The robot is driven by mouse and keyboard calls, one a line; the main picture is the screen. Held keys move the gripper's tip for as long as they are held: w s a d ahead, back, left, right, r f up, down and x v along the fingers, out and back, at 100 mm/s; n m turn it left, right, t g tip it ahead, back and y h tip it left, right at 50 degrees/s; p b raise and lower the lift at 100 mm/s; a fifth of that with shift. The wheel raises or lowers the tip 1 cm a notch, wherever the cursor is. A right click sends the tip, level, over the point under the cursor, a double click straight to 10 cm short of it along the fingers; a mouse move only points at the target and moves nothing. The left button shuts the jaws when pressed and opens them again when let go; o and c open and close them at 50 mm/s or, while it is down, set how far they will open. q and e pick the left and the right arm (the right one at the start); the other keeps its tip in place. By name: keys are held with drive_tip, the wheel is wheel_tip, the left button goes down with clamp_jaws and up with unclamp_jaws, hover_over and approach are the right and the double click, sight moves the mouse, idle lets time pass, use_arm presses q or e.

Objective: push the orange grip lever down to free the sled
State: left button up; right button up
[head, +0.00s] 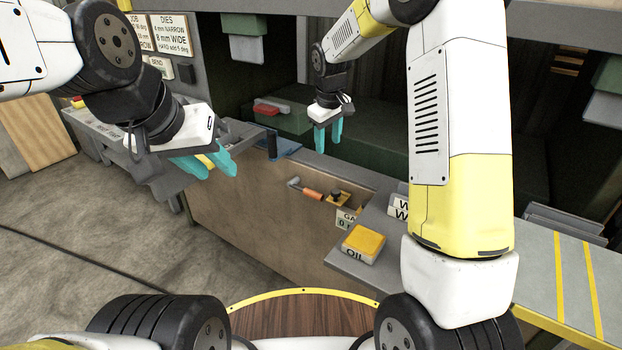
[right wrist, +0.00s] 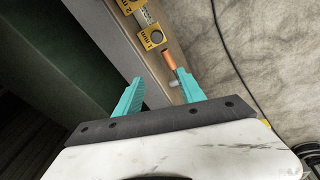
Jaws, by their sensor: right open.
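The orange grip lever (head: 312,194) sits on the front of the wooden bench, with a grey metal end at its left. It also shows in the right wrist view (right wrist: 168,56), beyond my right finger. My right gripper (head: 328,146) is open and empty, above and behind the lever, apart from it. Its two teal fingers (right wrist: 160,96) stand wide apart in the right wrist view. My left gripper (head: 217,170) has its teal fingers apart, over the grey shelf at the left, well away from the lever. I cannot make out which part is the sled.
A yellow OIL box (head: 363,244) stands on a grey ledge to the right. A blue plate with a dark post (head: 272,146) is left of the lever. A red object (head: 266,109) lies behind. The floor in front is clear.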

sight(313, 192)
drive_tip(key=w+a+f+n, duration=0.1)
drive_tip(key=w+f, duration=0.1)
drive_tip(key=f, duration=0.6)
drive_tip(key=w+a+f+n, duration=0.1)
drive_tip(key=w+f, duration=0.2)
drive_tip(key=f, duration=0.5)
drive_tip(key=w+a+f+n+g+h, duration=0.1)
drive_tip(key=w+a+f, duration=0.1)
drive_tip(key=f, duration=0.6)
drive_tip(key=shift+w+f, duration=0.1)
drive_tip(key=shift+w, duration=0.35)
clamp_jaws()
